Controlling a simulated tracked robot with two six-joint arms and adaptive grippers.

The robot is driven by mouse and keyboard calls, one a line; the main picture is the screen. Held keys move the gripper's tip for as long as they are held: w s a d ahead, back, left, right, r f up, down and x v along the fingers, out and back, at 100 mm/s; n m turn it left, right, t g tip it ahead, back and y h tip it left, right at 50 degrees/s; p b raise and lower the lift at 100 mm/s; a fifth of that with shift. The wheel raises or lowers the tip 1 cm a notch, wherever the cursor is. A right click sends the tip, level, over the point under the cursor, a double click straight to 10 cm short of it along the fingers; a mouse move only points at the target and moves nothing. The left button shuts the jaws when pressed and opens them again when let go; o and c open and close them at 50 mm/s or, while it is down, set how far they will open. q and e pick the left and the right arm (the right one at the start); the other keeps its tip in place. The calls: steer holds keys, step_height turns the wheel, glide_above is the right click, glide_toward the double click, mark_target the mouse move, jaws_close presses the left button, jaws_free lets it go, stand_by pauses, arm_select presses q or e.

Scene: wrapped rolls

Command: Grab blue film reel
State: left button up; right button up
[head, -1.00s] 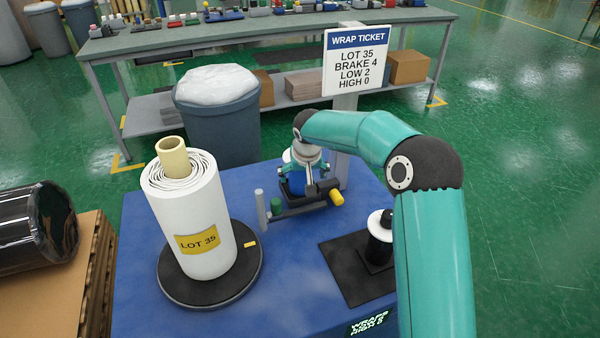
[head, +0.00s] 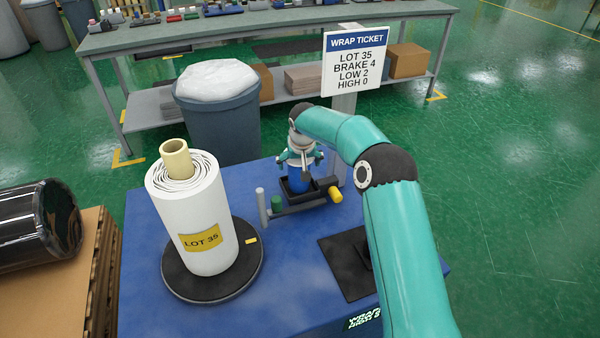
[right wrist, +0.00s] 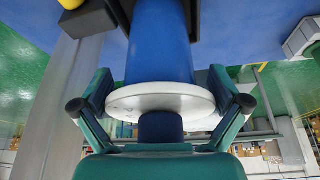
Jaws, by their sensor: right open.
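The blue film reel (head: 298,184) stands upright in a dark holder on the blue table, below my right gripper (head: 300,161). In the right wrist view, the reel's blue body (right wrist: 160,45) has a white end disc and a dark core stub facing my palm. The fingers of my right gripper (right wrist: 160,90) are open, one on each side of the reel. I cannot tell whether they touch it. The upper part of the reel is partly hidden by the gripper in the head view. My left gripper is not in view.
A white wrapped roll (head: 190,215) marked LOT 35 stands on a black turntable (head: 212,284) to the left. A bar with a green knob (head: 277,203) and a yellow knob (head: 335,195) lies before the reel. The ticket sign (head: 355,60) stands behind on a post.

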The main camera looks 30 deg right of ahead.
steer(key=c, duration=1.2)
steer(key=shift+r, duration=0.1)
steer(key=shift+c, duration=0.4)
